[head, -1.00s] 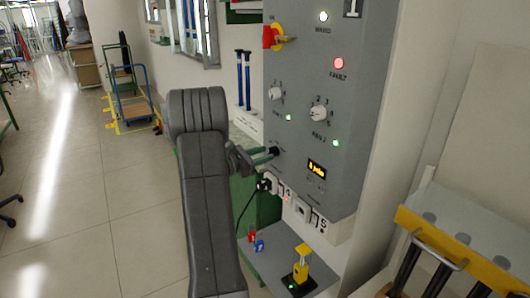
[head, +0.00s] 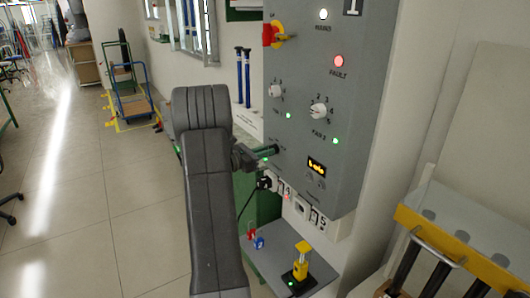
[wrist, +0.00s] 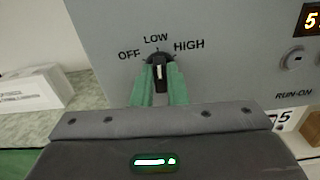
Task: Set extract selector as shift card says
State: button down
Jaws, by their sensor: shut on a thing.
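The extract selector is a small dark knob with a pale mark (wrist: 158,71). In the wrist view it sits below the labels OFF, LOW and HIGH on the grey panel (wrist: 225,75), its mark roughly upright, in line with LOW. My gripper (wrist: 158,84) has its green fingers on either side of the knob and is shut on it. In the head view my gripper (head: 268,152) reaches the lower left of the control panel (head: 345,165), its fingers largely covering the selector. I see no legible shift card.
Two white fan knobs (head: 319,111), a red fault lamp (head: 338,61) and an amber display (head: 316,167) are on the panel. A yellow-handled device (head: 301,262) stands on a shelf below. A yellow rack with dark rods (head: 455,250) is at the right. Open floor lies left.

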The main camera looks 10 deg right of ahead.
jog(key=shift+n, duration=0.3)
jog(key=c, duration=1.4)
grip_release()
jog(key=shift+c, duration=0.2)
jog(key=shift+a, duration=0.1)
jog(key=b+v, duration=0.2)
jog(key=v, duration=1.1)
jog(key=shift+a, duration=0.3)
jog(key=shift+s, duration=0.1)
